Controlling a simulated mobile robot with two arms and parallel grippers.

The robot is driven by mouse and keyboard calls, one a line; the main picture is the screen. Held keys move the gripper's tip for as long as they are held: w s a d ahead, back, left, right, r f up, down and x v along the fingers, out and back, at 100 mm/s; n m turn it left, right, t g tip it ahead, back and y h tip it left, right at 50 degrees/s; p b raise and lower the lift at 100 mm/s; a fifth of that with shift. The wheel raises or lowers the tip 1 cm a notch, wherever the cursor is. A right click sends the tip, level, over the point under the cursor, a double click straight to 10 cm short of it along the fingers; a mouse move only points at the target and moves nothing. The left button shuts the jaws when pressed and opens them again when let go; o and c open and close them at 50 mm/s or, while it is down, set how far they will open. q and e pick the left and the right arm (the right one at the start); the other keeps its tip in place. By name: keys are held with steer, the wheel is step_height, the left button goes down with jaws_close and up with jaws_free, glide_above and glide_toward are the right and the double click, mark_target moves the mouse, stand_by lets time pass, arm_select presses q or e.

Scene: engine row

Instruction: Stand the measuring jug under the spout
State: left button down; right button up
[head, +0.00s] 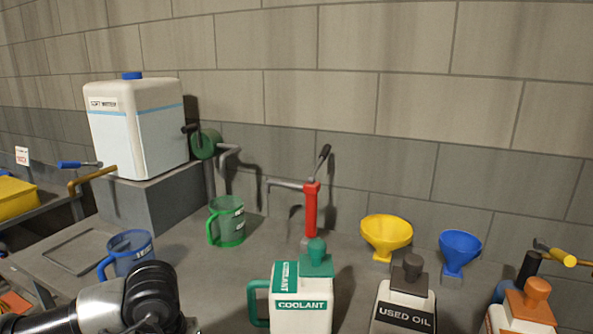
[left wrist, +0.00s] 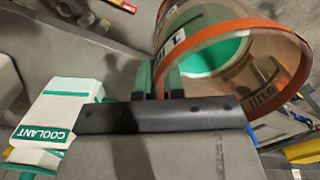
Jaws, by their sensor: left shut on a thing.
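A clear measuring jug (left wrist: 235,55) with an orange rim and dark lettering fills the upper right of the left wrist view. Its mouth faces the camera and a green patch shows inside. My left gripper (left wrist: 158,82) is shut at the jug's left side; the exact grip point is hidden. In the head view my left arm enters at bottom left, with gripper and jug out of frame. Three spouts show: a brass tap (head: 90,178) by the white tank (head: 137,125), a grey pipe (head: 229,152) on the green drum (head: 205,144), and a red hand pump (head: 311,207).
A green jug (head: 229,222) stands below the grey pipe. A blue jug (head: 130,252) stands left of it. A coolant bottle (head: 300,308), a used oil bottle (head: 402,310) and an orange-capped bottle (head: 522,312) line the front. Yellow (head: 386,232) and blue (head: 460,248) funnels stand behind.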

arm_select(q)
steer(key=shift+s+d+f+m, duration=0.1)
steer(key=shift+s+f+m, duration=0.15)
steer(key=shift+m, duration=0.25)
steer(key=shift+s+f+m, duration=0.1)
steer(key=shift+s+m, duration=0.15)
steer(key=shift+m, duration=0.25)
steer(key=shift+r, duration=0.1)
